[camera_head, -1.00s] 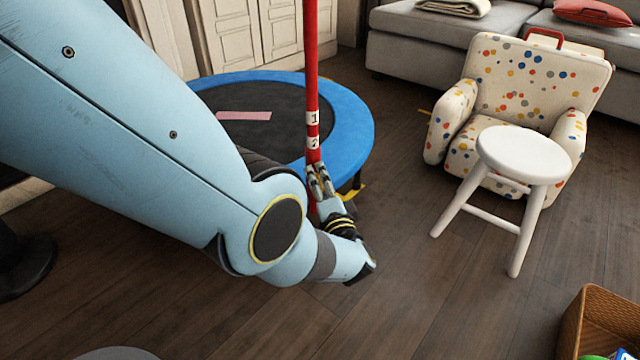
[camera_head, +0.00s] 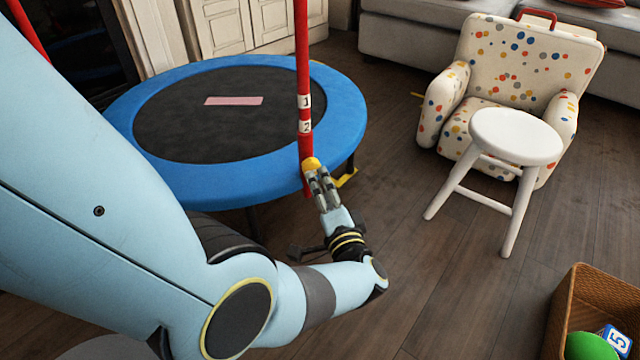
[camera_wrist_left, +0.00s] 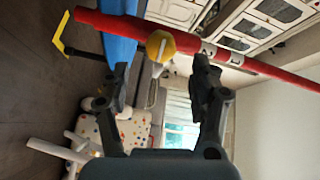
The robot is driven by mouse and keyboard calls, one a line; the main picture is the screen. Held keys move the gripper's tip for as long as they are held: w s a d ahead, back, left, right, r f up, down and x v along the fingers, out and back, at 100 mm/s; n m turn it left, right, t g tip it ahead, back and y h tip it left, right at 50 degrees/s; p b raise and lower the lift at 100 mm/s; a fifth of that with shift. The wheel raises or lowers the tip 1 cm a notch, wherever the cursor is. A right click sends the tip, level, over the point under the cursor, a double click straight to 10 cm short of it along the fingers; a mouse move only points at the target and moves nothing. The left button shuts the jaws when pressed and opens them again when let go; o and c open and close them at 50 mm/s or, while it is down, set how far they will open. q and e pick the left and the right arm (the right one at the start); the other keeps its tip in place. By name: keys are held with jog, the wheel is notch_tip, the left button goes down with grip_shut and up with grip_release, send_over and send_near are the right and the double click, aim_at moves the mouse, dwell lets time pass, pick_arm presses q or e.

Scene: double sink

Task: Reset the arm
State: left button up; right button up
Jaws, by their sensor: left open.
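My left gripper (camera_head: 316,176) is at the lower part of a red pole (camera_head: 303,80) in the head view, with its fingers pointing up toward a small yellow ball (camera_head: 311,163). In the left wrist view the fingers (camera_wrist_left: 162,76) are spread apart with nothing between their tips. The yellow ball (camera_wrist_left: 160,46) shows beyond them, against the red pole (camera_wrist_left: 110,24). I cannot tell whether the ball is fixed to the pole. My left arm fills the left side of the head view. My right gripper is not in view.
A blue-rimmed trampoline (camera_head: 345,110) stands behind the pole. A white stool (camera_head: 515,135) and a dotted armchair (camera_head: 525,62) are at the right. A wicker basket (camera_head: 562,310) with a green ball (camera_head: 588,346) is at the lower right. Floor between the gripper and stool is clear.

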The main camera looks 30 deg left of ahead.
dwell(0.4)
